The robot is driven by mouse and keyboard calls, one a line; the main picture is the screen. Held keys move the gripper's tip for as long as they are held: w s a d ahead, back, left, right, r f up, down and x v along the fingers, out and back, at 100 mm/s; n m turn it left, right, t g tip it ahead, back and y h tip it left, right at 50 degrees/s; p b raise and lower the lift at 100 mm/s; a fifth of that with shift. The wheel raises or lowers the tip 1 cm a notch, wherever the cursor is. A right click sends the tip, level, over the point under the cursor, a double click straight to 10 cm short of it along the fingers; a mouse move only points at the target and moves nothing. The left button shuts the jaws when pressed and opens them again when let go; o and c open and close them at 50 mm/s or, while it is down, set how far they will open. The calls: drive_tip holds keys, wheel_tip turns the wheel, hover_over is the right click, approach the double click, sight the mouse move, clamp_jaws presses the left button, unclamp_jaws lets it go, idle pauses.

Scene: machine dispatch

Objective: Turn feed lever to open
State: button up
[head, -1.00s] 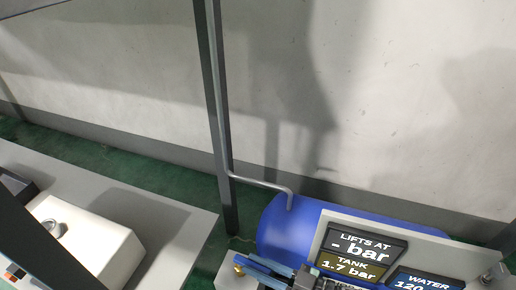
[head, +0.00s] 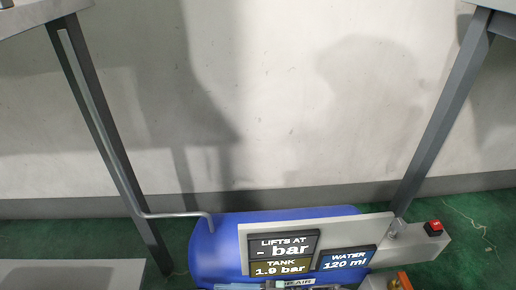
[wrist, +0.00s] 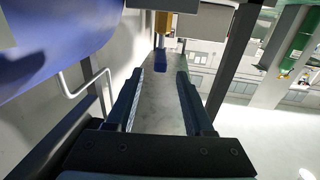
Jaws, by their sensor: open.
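A brass-coloured fitting (wrist: 163,22) with a short blue end (wrist: 160,60) is at the top middle of the wrist view. It looks like a valve with its lever, but I cannot be sure it is the feed lever. My gripper (wrist: 157,82) is open, with its two dark blue fingers spread and nothing between them. The blue end lies just beyond the gap between the fingertips, apart from them. In the head view no feed lever can be made out; the lower edge cuts off the area under the panel.
A blue tank (head: 205,250) carries a grey panel (head: 380,230) with a tank display (head: 280,254) reading 1.9 bar and a water display (head: 346,260) reading 120 ml. A red button (head: 434,228) is at the right. A bent pipe (head: 175,215) and dark posts stand near the tank.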

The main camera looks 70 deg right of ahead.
drive_tip(key=p+v, duration=0.1)
drive_tip(key=v, duration=0.6)
drive_tip(key=shift+c, duration=0.3)
